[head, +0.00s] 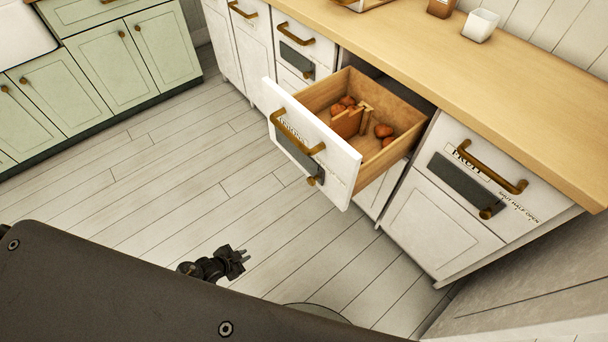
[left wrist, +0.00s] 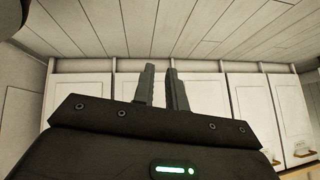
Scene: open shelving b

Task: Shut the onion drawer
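The onion drawer (head: 352,176) is pulled well out of the white counter unit, in the head view. Its white front carries a brass handle (head: 299,138), a dark panel and a partly hidden label. Inside the wooden box, brown onions (head: 383,131) lie on both sides of a wooden divider (head: 348,122). My left gripper (head: 243,257) is low over the floor, in front of the drawer and apart from it. Its fingers are apart and empty, as the left wrist view (left wrist: 160,70) also shows. My right gripper is in neither view.
A closed drawer labelled fruit (head: 466,181) is right of the onion drawer. Other closed drawers (head: 299,45) are to its left. The wooden countertop (head: 440,65) holds a white cup (head: 480,25). Green cabinets (head: 120,60) stand at left. The plank floor (head: 200,190) between is clear.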

